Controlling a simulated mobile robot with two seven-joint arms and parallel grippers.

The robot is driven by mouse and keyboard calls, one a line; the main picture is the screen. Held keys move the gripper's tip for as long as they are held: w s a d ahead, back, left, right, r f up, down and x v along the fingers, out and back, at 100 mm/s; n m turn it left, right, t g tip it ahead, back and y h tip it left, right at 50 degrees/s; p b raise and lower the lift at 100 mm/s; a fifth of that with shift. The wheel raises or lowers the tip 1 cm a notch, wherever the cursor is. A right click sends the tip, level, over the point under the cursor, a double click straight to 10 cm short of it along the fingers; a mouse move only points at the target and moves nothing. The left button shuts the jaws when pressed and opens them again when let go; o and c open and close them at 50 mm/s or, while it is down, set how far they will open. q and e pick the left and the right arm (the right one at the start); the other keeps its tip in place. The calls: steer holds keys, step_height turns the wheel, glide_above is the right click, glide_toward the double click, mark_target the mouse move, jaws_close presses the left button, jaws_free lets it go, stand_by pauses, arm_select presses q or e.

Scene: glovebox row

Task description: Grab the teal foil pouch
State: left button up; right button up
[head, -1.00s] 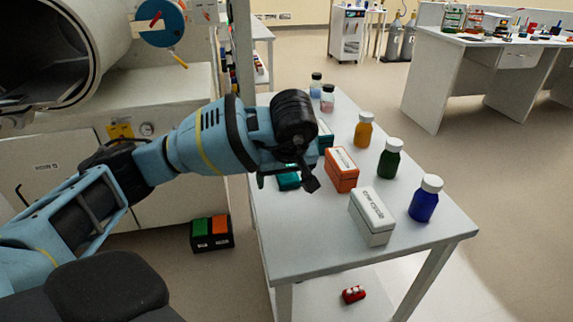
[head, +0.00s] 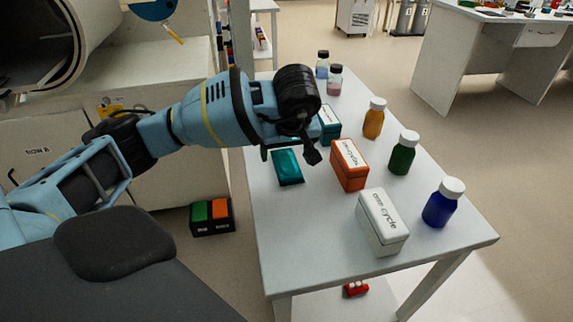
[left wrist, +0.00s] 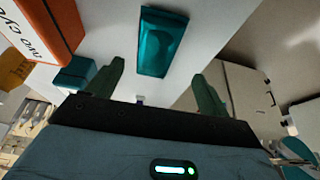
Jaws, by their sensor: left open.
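The teal foil pouch (head: 287,168) lies flat on the white table, near its left edge, left of the orange box. In the left wrist view the pouch (left wrist: 161,42) lies beyond the fingertips, roughly between the two fingers. My left gripper (head: 289,156) is over the table beside the pouch; its wrist hides part of what is behind it. In the left wrist view the left gripper (left wrist: 158,80) is open, with nothing between its dark green fingers. My right gripper is not in view.
On the table (head: 300,245) stand a teal box (head: 329,122), an orange box (head: 349,166), a white box (head: 381,222) and several bottles, including a blue one (head: 441,205). The table's front left is clear. A black bin (head: 211,217) stands on the floor to the left.

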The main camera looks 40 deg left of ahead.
mark_target(286, 162)
arm_select(q)
steer(key=shift+w+x, duration=0.15)
steer(key=shift+x, duration=1.35)
steer(key=shift+w+x, duration=0.2)
steer(key=shift+x, duration=1.25)
steer(key=shift+d+r, duration=0.1)
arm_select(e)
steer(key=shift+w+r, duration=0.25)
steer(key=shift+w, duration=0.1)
arm_select(q)
steer(key=c, duration=1.1)
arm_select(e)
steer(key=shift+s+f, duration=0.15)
arm_select(q)
steer(key=shift+r, duration=0.1)
